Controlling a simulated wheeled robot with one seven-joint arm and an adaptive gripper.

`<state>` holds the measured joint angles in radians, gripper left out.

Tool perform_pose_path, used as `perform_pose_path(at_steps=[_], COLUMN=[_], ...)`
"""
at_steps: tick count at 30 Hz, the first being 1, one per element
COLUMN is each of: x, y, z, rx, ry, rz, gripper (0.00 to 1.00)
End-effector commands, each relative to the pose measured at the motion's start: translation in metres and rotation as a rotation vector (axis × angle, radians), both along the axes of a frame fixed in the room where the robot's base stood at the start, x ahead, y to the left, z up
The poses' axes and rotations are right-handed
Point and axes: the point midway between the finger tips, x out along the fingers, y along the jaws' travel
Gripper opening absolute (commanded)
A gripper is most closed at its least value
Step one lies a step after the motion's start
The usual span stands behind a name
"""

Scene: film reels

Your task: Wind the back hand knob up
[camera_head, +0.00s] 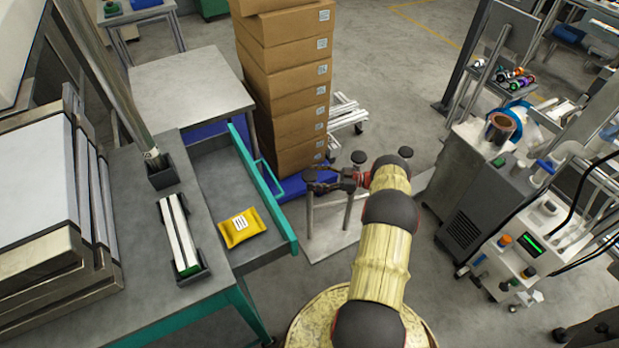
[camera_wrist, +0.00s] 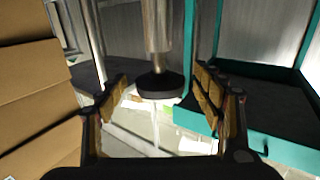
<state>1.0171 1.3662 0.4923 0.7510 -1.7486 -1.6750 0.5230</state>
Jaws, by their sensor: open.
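A pale stand (camera_head: 335,240) on the floor carries upright metal posts topped with round black hand knobs. One knob (camera_head: 358,157) shows behind my gripper, and another (camera_head: 405,152) shows above my arm at right. My gripper (camera_head: 322,182) reaches left over the stand, its dark fingers beside the left post (camera_head: 310,212). In the wrist view, which looks upside down, a black knob (camera_wrist: 161,86) on a silver post (camera_wrist: 158,28) lies between the open fingers (camera_wrist: 160,98). Contact is not clear. I cannot tell which knob is the back one.
A stack of cardboard boxes (camera_head: 288,85) stands behind the stand. A bench with an open teal drawer (camera_head: 270,190) is at left, with a yellow packet (camera_head: 240,228) in the drawer. A grey machine (camera_head: 480,185) stands at right. Some floor is free between.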

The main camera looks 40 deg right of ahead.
Motion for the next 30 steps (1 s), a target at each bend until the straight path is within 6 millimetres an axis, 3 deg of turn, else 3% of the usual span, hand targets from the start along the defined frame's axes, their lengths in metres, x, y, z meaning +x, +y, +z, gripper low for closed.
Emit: perform_pose_path(at_steps=[6, 12, 30], x=[-0.026, -0.037, -0.039], y=[-0.025, -0.036, -0.037], z=[-0.001, -0.001, -0.001], rx=[0.000, 0.000, -0.001], ry=[0.001, 0.001, 0.002], rz=[-0.001, 0.000, 0.000], gripper=[0.67, 0.67, 0.67])
